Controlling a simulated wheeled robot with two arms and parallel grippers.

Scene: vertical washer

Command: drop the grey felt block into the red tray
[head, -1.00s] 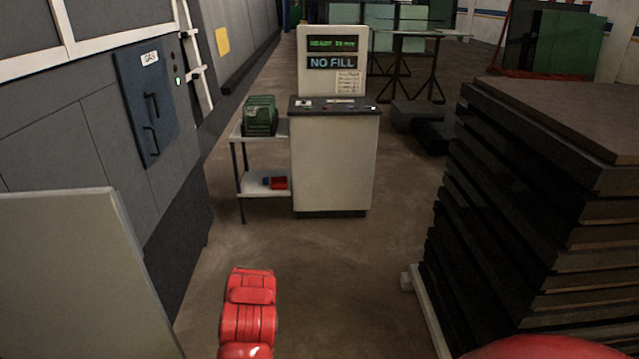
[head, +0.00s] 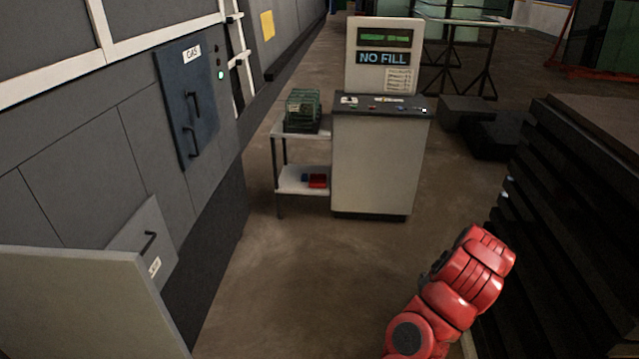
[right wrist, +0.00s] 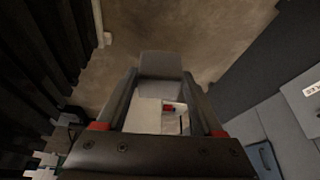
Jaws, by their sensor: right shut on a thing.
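The red tray (head: 318,181) is small and sits on the lower shelf of a side stand in the head view, beside a blue thing (head: 305,178). It also shows as a small red patch between my right fingers in the right wrist view (right wrist: 168,108). In that view my right gripper (right wrist: 160,82) is shut on the light grey felt block (right wrist: 161,63), which sticks out past the fingertips. The block is apart from the tray. In the head view only a red arm shows at the lower right; the right gripper and block do not show. My left gripper is out of view.
A pale cabinet (head: 372,165) with a NO FILL sign stands right of the shelf stand (head: 283,133). A green crate (head: 303,108) is on the upper shelf. A dark stack (head: 570,200) is at the right, and a grey wall at the left. The floor between is clear.

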